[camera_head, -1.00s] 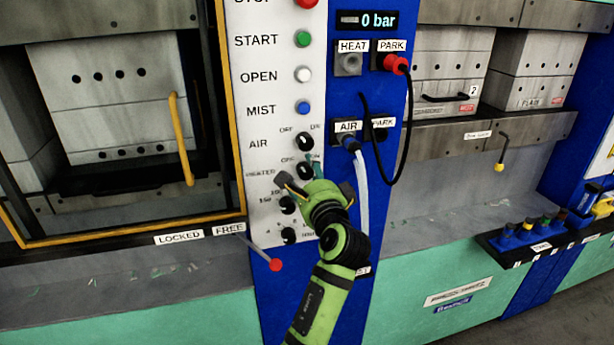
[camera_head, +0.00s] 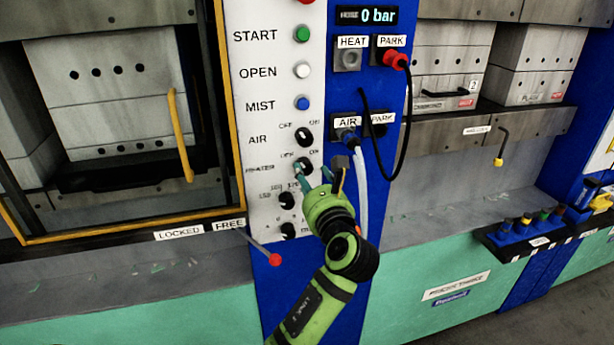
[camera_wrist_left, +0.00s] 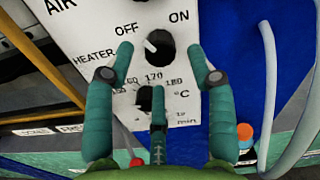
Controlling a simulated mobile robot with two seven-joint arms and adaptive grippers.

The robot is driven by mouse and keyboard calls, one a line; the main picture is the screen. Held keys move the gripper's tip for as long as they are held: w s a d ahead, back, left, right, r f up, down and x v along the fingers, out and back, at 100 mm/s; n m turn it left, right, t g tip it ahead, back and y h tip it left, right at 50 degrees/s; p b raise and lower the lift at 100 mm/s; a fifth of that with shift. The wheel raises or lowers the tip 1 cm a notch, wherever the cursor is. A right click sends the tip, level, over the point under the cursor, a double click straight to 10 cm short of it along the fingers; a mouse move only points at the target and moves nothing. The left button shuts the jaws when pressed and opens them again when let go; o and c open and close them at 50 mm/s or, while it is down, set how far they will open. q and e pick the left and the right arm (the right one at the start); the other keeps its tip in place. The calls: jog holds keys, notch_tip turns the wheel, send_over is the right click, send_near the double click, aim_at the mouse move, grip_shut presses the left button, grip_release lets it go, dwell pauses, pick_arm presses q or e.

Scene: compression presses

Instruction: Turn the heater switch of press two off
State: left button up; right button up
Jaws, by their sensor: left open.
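The heater switch (camera_head: 304,166) is a round black knob on the white control panel (camera_head: 265,140), below the AIR knob. In the left wrist view the knob (camera_wrist_left: 160,48) shows its white pointer mark aimed up and left, toward the OFF label (camera_wrist_left: 127,29); ON is printed at its upper right. My left gripper (camera_head: 314,176) is open in front of the panel at this knob. In the left wrist view two teal fingers stand left and right of the knob, apart from it, and a third is below. Whether any fingertip touches the panel is unclear. My right gripper is not in view.
The AIR knob (camera_head: 304,137) is just above, and the temperature knob (camera_head: 287,200) just below. A red-tipped lever (camera_head: 275,259) sticks out at the lower left. A white hose (camera_head: 362,185) and a black cable (camera_head: 402,120) hang to the right of the gripper.

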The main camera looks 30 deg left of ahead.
pick_arm(q)
jog(key=d+f+h+b, duration=0.1)
jog(key=d+f+h, duration=0.2)
jog(key=f, duration=1.2)
jog(key=w+d+f+n+h+b, duration=0.1)
jog(key=d+f+h, duration=0.3)
jog(key=f, duration=1.1)
jog(key=shift+w+d+g+b, duration=0.2)
jog(key=shift+d+g+b, duration=0.2)
jog(key=shift+d, duration=0.55)
